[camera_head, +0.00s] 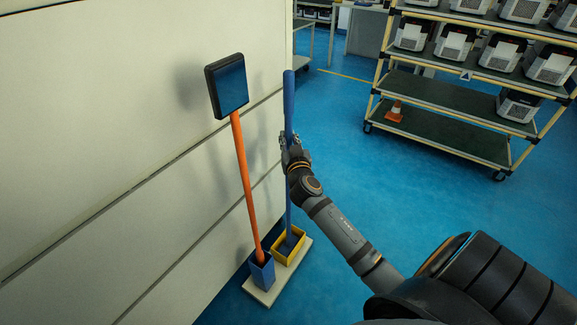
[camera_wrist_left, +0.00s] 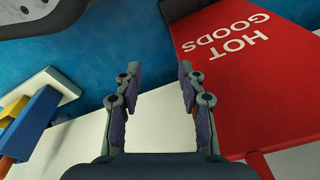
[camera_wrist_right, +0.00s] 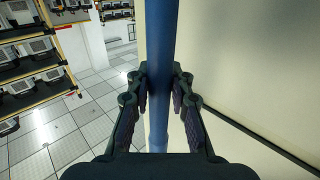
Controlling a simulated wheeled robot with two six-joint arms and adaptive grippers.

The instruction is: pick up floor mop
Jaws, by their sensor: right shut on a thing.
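The floor mop shows as an upright blue pole (camera_head: 289,100). Its lower end goes into a yellow box (camera_head: 275,252), and what is at that end is hidden. My right gripper (camera_head: 292,145) is shut on the blue pole at about mid-height. In the right wrist view the pole (camera_wrist_right: 160,45) runs up between the two fingers (camera_wrist_right: 160,80). My left gripper (camera_wrist_left: 156,75) shows only in its own wrist view. It is open, with nothing between its fingers.
An orange-handled tool with a dark square head (camera_head: 228,85) stands in a blue box (camera_head: 262,272), left of the pole. Both boxes share a pale base (camera_head: 275,288) beside a cream wall (camera_head: 120,130). A rack with machines (camera_head: 470,80) stands at back right. A red "HOT GOODS" panel (camera_wrist_left: 250,95) shows near my left gripper.

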